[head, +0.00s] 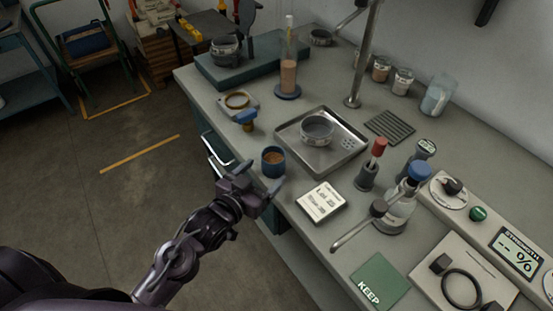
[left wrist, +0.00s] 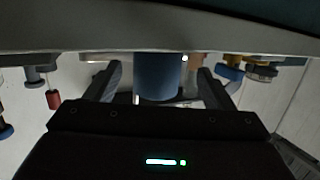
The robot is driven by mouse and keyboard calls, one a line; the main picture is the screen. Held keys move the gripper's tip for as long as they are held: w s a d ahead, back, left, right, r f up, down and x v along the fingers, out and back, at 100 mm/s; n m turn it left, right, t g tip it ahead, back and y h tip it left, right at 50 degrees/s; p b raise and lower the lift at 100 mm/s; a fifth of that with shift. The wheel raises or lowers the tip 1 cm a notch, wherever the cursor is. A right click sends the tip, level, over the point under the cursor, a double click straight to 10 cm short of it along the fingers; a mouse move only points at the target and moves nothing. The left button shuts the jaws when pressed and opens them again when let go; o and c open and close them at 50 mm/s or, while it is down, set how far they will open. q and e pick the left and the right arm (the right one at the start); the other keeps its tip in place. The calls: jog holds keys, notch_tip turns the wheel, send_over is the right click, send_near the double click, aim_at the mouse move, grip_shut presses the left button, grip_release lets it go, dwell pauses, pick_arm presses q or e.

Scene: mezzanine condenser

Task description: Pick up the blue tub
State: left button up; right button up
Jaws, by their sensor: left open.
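The blue tub (head: 273,163) stands upright near the front edge of the grey bench, with brown contents showing at its open top. My left gripper (head: 263,175) is at the bench's front edge, open, with its fingers reaching toward the tub from the front. In the left wrist view, the tub (left wrist: 158,78) shows between the two spread fingers, with a gap visible on each side. The tub's lower part is partly hidden by the gripper in the head view. My right gripper is not in view.
Behind the tub are a metal tray (head: 347,158) with a round sieve-like dish (head: 317,129) and a blue-handled tool (head: 246,118). A white label card (head: 321,202) lies to the right. A red-topped item (head: 373,165) and blue-capped flask (head: 400,205) stand farther right.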

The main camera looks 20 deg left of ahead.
aim_at(267, 169)
pick_arm(q)
jog(key=shift+w+d+r, duration=0.15)
jog(key=shift+w+r, duration=0.05)
jog(key=p+x, duration=0.1)
jog(key=x, duration=0.3)
jog(key=shift+w+d, duration=0.15)
jog(key=shift+w, duration=0.05)
jog(key=shift+w+f, duration=0.1)
jog(key=shift+w, duration=0.05)
jog(key=c, duration=1.1)
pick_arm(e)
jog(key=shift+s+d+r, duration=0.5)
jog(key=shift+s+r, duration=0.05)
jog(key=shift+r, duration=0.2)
